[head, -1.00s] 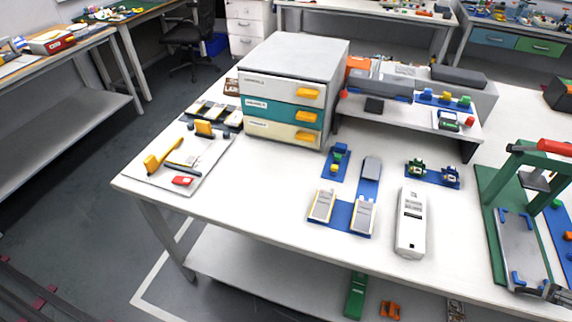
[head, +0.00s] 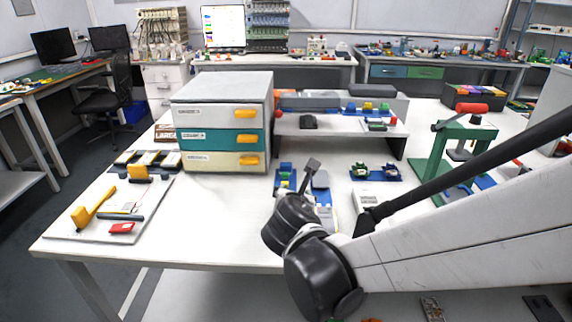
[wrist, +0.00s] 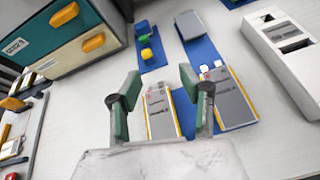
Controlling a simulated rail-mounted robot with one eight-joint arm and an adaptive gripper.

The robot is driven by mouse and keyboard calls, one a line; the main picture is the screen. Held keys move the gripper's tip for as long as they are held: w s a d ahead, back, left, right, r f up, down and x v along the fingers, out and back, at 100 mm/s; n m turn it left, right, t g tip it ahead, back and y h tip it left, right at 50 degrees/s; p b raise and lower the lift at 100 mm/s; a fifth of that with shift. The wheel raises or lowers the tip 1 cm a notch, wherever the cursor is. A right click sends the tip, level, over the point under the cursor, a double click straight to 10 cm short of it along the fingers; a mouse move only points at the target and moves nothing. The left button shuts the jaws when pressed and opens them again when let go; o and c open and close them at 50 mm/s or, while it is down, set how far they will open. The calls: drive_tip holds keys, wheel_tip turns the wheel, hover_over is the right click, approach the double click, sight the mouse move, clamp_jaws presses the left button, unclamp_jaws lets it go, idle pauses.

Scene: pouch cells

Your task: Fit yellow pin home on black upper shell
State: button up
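Small blue, green and yellow blocks stand in a row on a blue base in the wrist view; the yellow block (wrist: 147,54) is nearest my gripper, and I cannot tell if it is the yellow pin. A grey flat part (wrist: 188,25) lies on a blue mat (wrist: 202,50). My gripper (wrist: 159,80) is open and empty, its two fingers wide apart above the pouch cells. In the head view my arm hides part of this area.
A white device (wrist: 283,45) lies to the right. A drawer unit (head: 220,90) stands left of the shelf (head: 345,128). A green press (head: 448,150) stands at right. Bare table lies right of the white tray (head: 88,225).

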drive_tip(key=shift+w+a+f+n, duration=0.15)
drive_tip(key=shift+a+f+n, duration=0.25)
drive_tip(key=shift+a+n, duration=0.2)
drive_tip(key=shift+w+a+f+n, duration=0.15)
drive_tip(key=shift+a+f+n, duration=0.2)
drive_tip(key=shift+a+n, duration=0.25)
drive_tip(key=shift+w+a+f+t+b, duration=0.15)
drive_tip(key=shift+w+t+b, duration=0.1)
drive_tip(key=shift+t+b, duration=0.05)
drive_tip(key=b, duration=0.2)
approach(285, 182)
drive_tip(key=x, duration=0.4)
drive_tip(key=shift+w+f, duration=0.3)
drive_tip(key=shift+b+x, duration=0.85)
drive_tip(key=shift+x, duration=1.8)
drive_tip(key=c, duration=0.8)
